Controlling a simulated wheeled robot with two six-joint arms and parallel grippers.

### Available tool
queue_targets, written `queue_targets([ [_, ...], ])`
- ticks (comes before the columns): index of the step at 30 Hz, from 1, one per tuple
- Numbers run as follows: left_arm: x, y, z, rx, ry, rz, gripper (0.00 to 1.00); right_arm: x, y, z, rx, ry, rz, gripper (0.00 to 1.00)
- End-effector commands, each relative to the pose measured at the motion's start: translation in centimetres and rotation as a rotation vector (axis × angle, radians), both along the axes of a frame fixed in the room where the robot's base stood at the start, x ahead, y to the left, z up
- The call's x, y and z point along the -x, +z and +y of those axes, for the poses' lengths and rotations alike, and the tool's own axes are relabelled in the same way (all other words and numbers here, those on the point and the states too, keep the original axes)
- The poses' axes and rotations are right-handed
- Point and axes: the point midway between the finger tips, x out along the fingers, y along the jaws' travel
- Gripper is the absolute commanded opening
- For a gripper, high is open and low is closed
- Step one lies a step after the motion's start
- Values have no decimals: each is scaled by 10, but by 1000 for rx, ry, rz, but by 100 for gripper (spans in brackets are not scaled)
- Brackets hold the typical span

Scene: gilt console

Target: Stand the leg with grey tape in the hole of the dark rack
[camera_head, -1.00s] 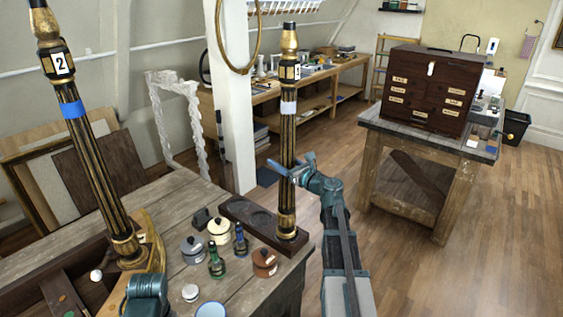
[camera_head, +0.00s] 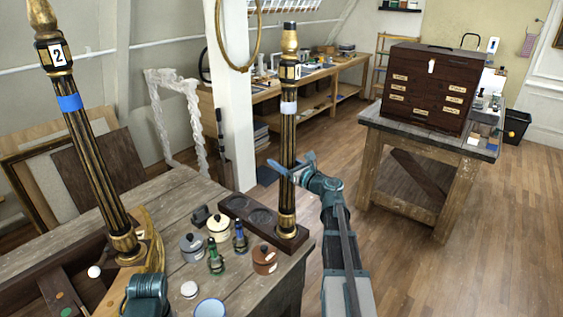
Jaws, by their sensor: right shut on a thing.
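The leg with grey tape (camera_head: 288,108) is an upright dark fluted post with gold ends and a numbered label near its top. Its foot is at the right end of the dark rack (camera_head: 238,221) on the wooden table. I cannot tell whether the foot is fully down in the hole. Two round recesses show in the rack to its left. My right gripper (camera_head: 288,173) is shut on the leg's lower shaft. Another leg, numbered 2 with blue tape (camera_head: 70,102), leans slightly at the left on a gilt piece (camera_head: 150,252).
Close to the rack stand a cream pot (camera_head: 218,228), a grey pot (camera_head: 193,247), a brown pot (camera_head: 264,260) and green and blue bottles (camera_head: 215,258). A white pillar (camera_head: 232,100) rises behind. Open floor lies right of the table.

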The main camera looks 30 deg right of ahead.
Motion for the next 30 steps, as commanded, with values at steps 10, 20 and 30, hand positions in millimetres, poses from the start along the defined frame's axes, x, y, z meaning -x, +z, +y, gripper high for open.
queue_targets([
  [10, 0, 0, 0, 0, 0, 0, 0, 0, 0, 0, -2, 0, -2, 0],
  [20, 0, -3, 0, 0, 0, 0, 0, 0, -3, 0, -2, 0, -2, 0],
  [30, 0, -5, 0, 0, 0, 0, 0, 0, -4, 0, -2, 0, -1, 0],
])
